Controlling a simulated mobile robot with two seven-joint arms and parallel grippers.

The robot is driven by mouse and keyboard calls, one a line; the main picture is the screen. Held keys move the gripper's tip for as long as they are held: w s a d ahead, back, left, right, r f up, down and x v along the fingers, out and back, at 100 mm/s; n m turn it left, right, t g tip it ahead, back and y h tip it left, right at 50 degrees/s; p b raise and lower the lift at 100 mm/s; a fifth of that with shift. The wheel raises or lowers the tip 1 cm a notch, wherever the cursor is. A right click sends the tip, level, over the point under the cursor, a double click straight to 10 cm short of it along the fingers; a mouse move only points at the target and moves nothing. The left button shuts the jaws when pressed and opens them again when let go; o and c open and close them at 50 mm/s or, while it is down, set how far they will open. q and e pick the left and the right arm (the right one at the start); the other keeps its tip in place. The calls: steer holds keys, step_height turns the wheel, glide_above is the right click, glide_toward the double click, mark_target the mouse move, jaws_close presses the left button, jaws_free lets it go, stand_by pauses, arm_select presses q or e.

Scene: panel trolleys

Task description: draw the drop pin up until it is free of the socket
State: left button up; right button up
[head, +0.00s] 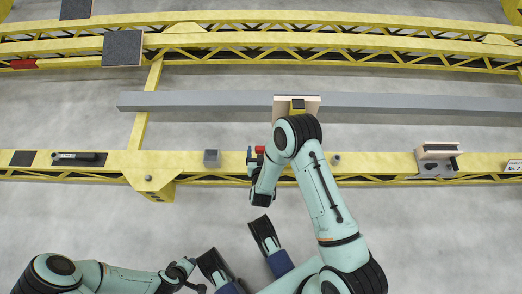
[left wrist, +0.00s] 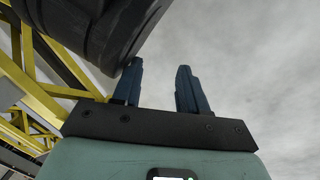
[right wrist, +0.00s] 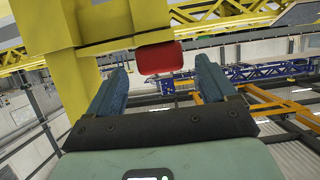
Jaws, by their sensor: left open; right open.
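A red piece, which looks like the head of the drop pin (head: 259,150), shows at the front yellow beam in the head view. In the right wrist view the red piece (right wrist: 160,60) lies between the lines of my fingers, around or just past their tips, below a yellow block. The pin's shank and socket cannot be made out. My right gripper (head: 255,156) is open at the red piece and not closed on it; one blue finger shows beside it. My left gripper (head: 190,268) is low at the left, away from the beam. The left wrist view shows its fingers (left wrist: 158,88) open and empty.
The front yellow beam (head: 105,162) carries a grey block (head: 211,158), a black-handled tool (head: 78,157) and a bracket (head: 437,160). Behind it a long grey bar (head: 200,101) runs across. My right forearm covers part of the beam. Floor in front is clear at left.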

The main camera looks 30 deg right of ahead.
mark_target(261, 148)
steer(key=b+x, duration=0.1)
steer(key=x, duration=0.3)
steer(key=shift+w, duration=0.25)
steer(key=c, duration=1.1)
arm_select(q)
steer(key=shift+g, duration=0.6)
steer(key=s+f, duration=0.2)
steer(key=s, duration=0.1)
steer(key=shift+s+a+f, duration=0.2)
steer(key=shift+a+f, duration=0.05)
steer(key=shift+f, duration=0.15)
arm_select(e)
step_height(261, 148, up, 7)
steer(key=shift+f+p, duration=0.1)
steer(key=shift+p, duration=1.05)
steer(key=shift+s+a, duration=0.3)
steer(key=shift+s, duration=0.15)
arm_select(q)
steer(key=w+d+r+t+p, duration=0.1)
steer(key=w+d+r+p, duration=0.1)
steer(key=r, duration=0.5)
steer(key=shift+w+d+r+t+p, duration=0.3)
steer(key=shift+w+r, duration=0.1)
steer(key=shift+w, duration=0.45)
arm_select(e)
steer(key=s+a, duration=0.4)
steer(key=s, duration=0.3)
steer(key=s+a, duration=0.5)
steer(key=s, duration=0.2)
steer(key=shift+s, duration=0.3)
